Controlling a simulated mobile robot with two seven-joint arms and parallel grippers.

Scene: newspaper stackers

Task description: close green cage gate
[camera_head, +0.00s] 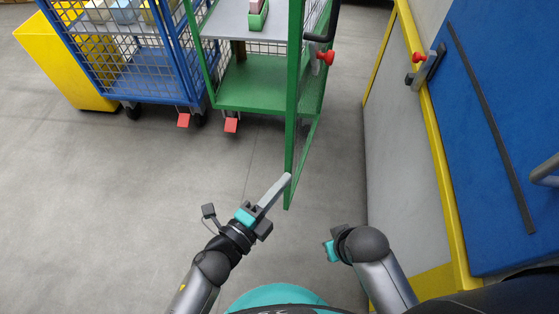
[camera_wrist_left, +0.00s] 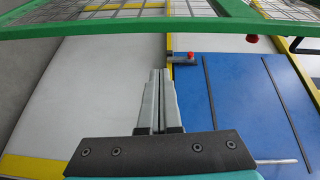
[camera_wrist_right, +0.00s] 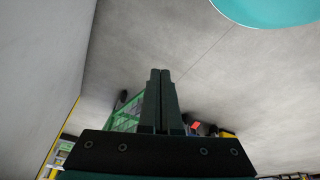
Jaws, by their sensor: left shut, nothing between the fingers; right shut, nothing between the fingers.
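The green cage (camera_head: 255,85) stands at the top centre of the head view. Its green gate (camera_head: 292,120) stands open, swung out toward me, with a red knob (camera_head: 327,57) and black handle on its right side. My left gripper (camera_head: 287,179) is shut and empty, its fingertips at the gate's near lower end; I cannot tell whether they touch. In the left wrist view the gate's green bar (camera_wrist_left: 150,28) crosses beyond the fingertips (camera_wrist_left: 160,75). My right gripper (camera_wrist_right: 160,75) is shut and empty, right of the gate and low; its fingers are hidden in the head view.
A blue cage (camera_head: 150,70) with boxes stands left of the green one, by a yellow bin (camera_head: 55,60). Red foot pedals (camera_head: 231,125) stick out below. A blue and grey panel with a yellow frame (camera_head: 440,170) bounds the right side. The grey floor (camera_head: 120,190) is clear.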

